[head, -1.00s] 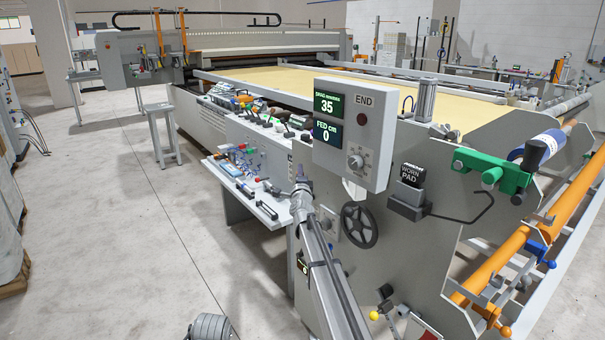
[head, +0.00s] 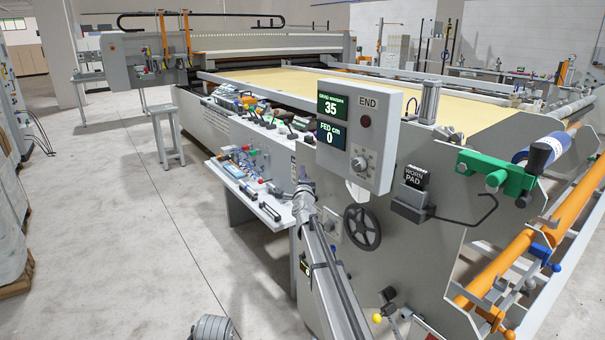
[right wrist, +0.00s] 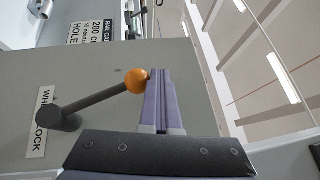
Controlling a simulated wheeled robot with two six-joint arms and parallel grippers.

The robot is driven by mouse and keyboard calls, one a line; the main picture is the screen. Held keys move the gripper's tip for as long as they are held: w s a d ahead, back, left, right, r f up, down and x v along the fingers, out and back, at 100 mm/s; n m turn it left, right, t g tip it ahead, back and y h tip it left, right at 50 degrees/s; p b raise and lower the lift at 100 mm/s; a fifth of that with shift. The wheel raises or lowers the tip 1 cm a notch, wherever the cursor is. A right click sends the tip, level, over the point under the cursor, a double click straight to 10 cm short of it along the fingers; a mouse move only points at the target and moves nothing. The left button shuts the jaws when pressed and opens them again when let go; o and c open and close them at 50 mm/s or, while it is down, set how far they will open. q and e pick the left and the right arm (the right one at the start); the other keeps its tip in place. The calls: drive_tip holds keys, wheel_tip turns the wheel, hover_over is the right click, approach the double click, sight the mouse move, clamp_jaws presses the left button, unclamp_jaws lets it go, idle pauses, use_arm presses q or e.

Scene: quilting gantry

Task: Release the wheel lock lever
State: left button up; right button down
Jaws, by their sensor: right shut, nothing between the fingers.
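The wheel lock lever (right wrist: 97,102) shows in the right wrist view as a dark rod rising to the right from a round pivot, with an orange ball (right wrist: 135,80) on its end. A partly covered label (right wrist: 42,125) reading "WH… LOCK" lies behind the pivot. My right gripper (right wrist: 159,76) is shut and empty, its fingertips just right of the ball. The ball appears against the left finger; I cannot tell if they touch. In the head view my right gripper (head: 304,181) is beside the machine's near left corner, and I cannot make out the lever there.
The control box (head: 355,135) reads 35 and FED cm 0. A black handwheel (head: 362,227) and a worn-pad holder (head: 411,206) are on the end panel. A tool shelf (head: 262,207) juts out left of my arm. The floor (head: 130,240) to the left is mostly clear.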

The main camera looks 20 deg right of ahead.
idle(0.8)
use_arm(q)
drive_tip(key=r+p, duration=0.1)
drive_tip(key=a+r+p, duration=0.2)
drive_tip(key=r+p, duration=0.1)
drive_tip(key=shift+s+r, duration=0.1)
drive_tip(key=shift+s, duration=0.1)
use_arm(e)
drive_tip(key=s+a+r, duration=0.2)
drive_tip(key=s+r, duration=0.2)
drive_tip(key=s, duration=0.4)
drive_tip(key=shift+s+a, duration=0.3)
drive_tip(key=shift+a, duration=0.1)
drive_tip(key=shift+r, duration=0.1)
